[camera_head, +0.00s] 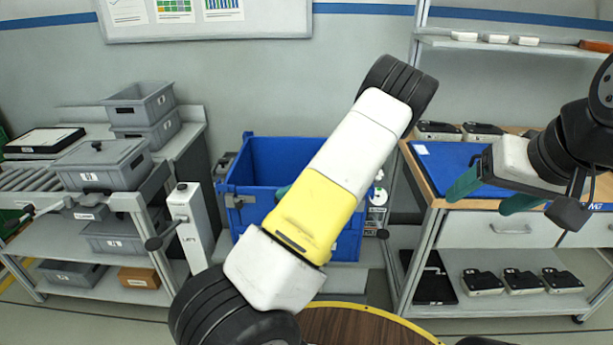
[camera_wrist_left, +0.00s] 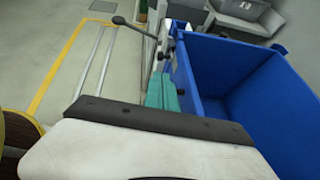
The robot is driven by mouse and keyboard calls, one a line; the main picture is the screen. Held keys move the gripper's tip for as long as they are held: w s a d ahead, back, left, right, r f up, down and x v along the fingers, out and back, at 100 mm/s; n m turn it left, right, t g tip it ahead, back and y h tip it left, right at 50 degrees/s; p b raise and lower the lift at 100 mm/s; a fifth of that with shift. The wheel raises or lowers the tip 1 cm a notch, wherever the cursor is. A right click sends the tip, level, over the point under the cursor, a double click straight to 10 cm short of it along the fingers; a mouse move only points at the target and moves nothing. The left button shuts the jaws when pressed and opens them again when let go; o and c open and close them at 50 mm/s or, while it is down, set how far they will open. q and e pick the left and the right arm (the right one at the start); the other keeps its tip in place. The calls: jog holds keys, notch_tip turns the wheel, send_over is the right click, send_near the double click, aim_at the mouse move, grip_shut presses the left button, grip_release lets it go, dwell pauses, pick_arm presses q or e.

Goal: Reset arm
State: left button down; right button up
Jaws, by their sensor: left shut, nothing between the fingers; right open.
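My left arm crosses the middle of the head view, its white and yellow links hiding most of the left gripper. Only a bit of the left gripper's teal finger (camera_head: 283,191) shows, in front of the blue bin (camera_head: 290,150). In the left wrist view the left gripper (camera_wrist_left: 161,92) has its teal fingers together, with nothing between them. They are just left of the blue bin's wall (camera_wrist_left: 195,85). My right gripper (camera_head: 482,204) is open and empty, its teal fingers apart in front of the blue-topped workbench (camera_head: 430,160) at the right.
A grey lidded crate (camera_head: 103,165) stands on the roller conveyor (camera_head: 30,180) at the left, beside stacked grey bins (camera_head: 140,105). A white post with a lever (camera_head: 190,220) stands left of the blue bin. Black-and-white devices (camera_head: 482,282) lie on the bench's lower shelf. A round wooden top (camera_head: 360,327) is close in front.

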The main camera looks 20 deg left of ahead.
pick_arm(q)
jog(key=s+d+r+n+t+h, duration=0.2)
jog(key=s+d+r+n+h, duration=0.2)
jog(key=s+r, duration=0.4)
jog(key=s+d+r+n+t+h, duration=0.2)
jog(key=s+d+r+n+h, duration=0.3)
jog(key=s+r, duration=0.4)
jog(key=s+d+r+n+t+h, duration=0.3)
jog(key=s+d+r+n+h, duration=0.2)
jog(key=s+r+n, duration=0.2)
notch_tip(320, 180, up, 3)
jog(key=shift+s+d+f+n+h, duration=0.2)
jog(key=shift+s+n+h, duration=0.15)
jog(key=shift+s, duration=0.7)
